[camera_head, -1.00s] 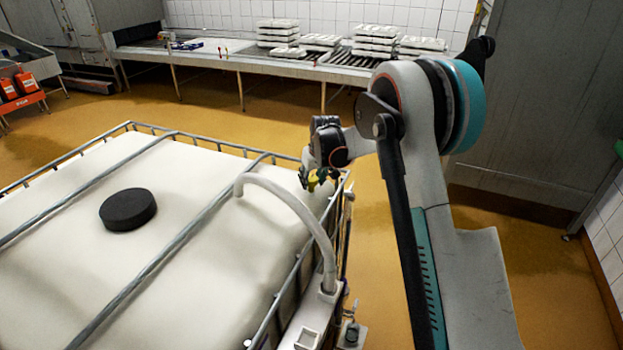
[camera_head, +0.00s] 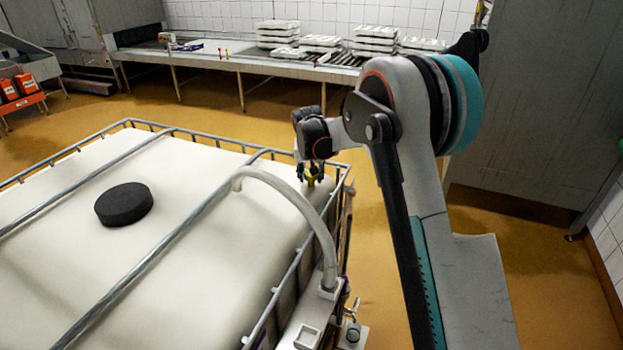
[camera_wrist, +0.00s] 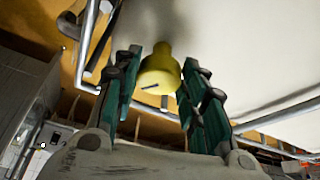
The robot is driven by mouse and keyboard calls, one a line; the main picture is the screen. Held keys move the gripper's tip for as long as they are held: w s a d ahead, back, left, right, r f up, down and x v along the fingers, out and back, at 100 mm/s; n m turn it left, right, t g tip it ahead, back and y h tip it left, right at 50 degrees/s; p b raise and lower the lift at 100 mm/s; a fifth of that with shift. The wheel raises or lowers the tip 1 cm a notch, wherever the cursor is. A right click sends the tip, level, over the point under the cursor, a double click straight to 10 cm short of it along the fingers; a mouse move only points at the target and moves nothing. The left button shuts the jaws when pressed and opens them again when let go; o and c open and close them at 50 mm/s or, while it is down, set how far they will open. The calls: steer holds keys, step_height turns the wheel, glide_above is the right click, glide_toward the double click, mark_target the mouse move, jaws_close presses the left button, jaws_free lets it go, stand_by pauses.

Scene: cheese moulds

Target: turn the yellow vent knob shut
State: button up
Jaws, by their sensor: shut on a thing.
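The yellow vent knob (camera_wrist: 160,72) sits on the white tank (camera_head: 230,215), near its far right corner. In the head view my gripper (camera_head: 311,174) points down at the tank's corner, and a bit of yellow knob (camera_head: 313,177) shows between the fingers. My gripper is shut on the knob. The knob's turned angle is hard to tell from the head view.
A metal cage (camera_head: 95,144) surrounds the tank, with bars across its top. A pale curved hose (camera_head: 300,205) arches close beside my gripper. A black round cap (camera_head: 124,204) is on the tank's top. A bench (camera_head: 215,60) with stacked white moulds (camera_head: 278,34) stands behind.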

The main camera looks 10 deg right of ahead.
steer(key=m, duration=0.1)
steer(key=m+b, duration=0.1)
steer(key=m+h, duration=0.1)
steer(key=shift+a+f+m+g+b, duration=0.2)
steer(key=shift+a+m+g+b, duration=0.1)
steer(key=m+g+h+b, duration=0.1)
steer(key=m, duration=0.2)
steer(key=shift+w+m, duration=0.15)
steer(key=shift+m, duration=0.15)
steer(key=m+g, duration=0.1)
steer(key=m, duration=0.2)
steer(key=shift+w+h, duration=0.1)
steer(key=shift+h, duration=0.3)
steer(key=shift+w+d+r+m+g+b, duration=0.1)
steer(key=shift+m+g+b, duration=0.1)
steer(key=shift+m, duration=0.4)
steer(key=shift+w+d+m+g+b, duration=0.1)
steer(key=shift+m+g, duration=0.1)
steer(key=shift+m, duration=0.4)
steer(key=shift+w+d+r, duration=0.1)
steer(key=shift+r, duration=0.05)
